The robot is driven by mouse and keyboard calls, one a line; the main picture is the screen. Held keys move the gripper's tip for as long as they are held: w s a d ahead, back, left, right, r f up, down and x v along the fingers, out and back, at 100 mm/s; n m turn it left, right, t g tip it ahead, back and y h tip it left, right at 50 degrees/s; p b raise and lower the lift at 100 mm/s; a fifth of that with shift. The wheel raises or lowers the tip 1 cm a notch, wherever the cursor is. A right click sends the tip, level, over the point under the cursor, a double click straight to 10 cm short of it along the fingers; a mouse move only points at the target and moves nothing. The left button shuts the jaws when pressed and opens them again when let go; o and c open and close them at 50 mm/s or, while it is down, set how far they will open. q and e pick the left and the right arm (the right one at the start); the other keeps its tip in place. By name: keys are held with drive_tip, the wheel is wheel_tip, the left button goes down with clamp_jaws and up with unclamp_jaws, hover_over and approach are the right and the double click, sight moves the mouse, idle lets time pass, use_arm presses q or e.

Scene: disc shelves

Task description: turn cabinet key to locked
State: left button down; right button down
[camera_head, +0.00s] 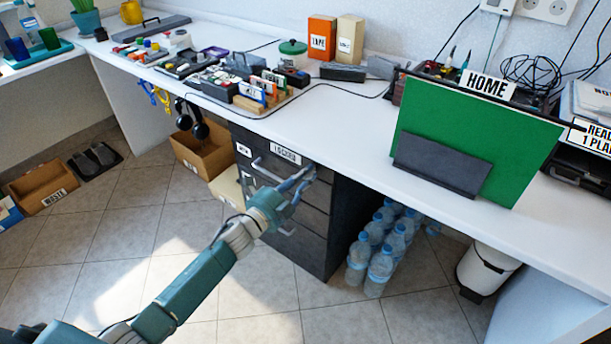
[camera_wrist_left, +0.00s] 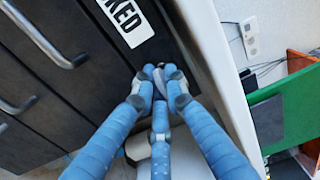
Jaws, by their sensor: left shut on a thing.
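The dark cabinet (camera_head: 318,238) with several drawers stands under the white desk, and its front also fills the left of the left wrist view (camera_wrist_left: 75,100). A white label (camera_head: 285,153) sits on its top front edge; the left wrist view shows its end, "KED" (camera_wrist_left: 127,20). My left gripper (camera_head: 308,175) is at the cabinet's upper right front corner, right of the label. Its blue fingers (camera_wrist_left: 160,76) close together against the front there, shut on the key. The fingertips hide the key, so I cannot tell its angle. My right gripper is in neither view.
Drawer handles (camera_head: 268,172) stick out below and left of my gripper. The desk edge (camera_head: 345,158) overhangs close above. Water bottles (camera_head: 380,262) stand right of the cabinet. A green board (camera_head: 480,140) leans at the desk's right. The floor in front is clear.

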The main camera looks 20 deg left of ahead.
use_arm(q)
drive_tip(key=shift+f, duration=0.15)
drive_tip(key=c, duration=1.8)
unclamp_jaws()
drive_tip(key=shift+o, duration=0.2)
drive_tip(key=v, duration=1.2)
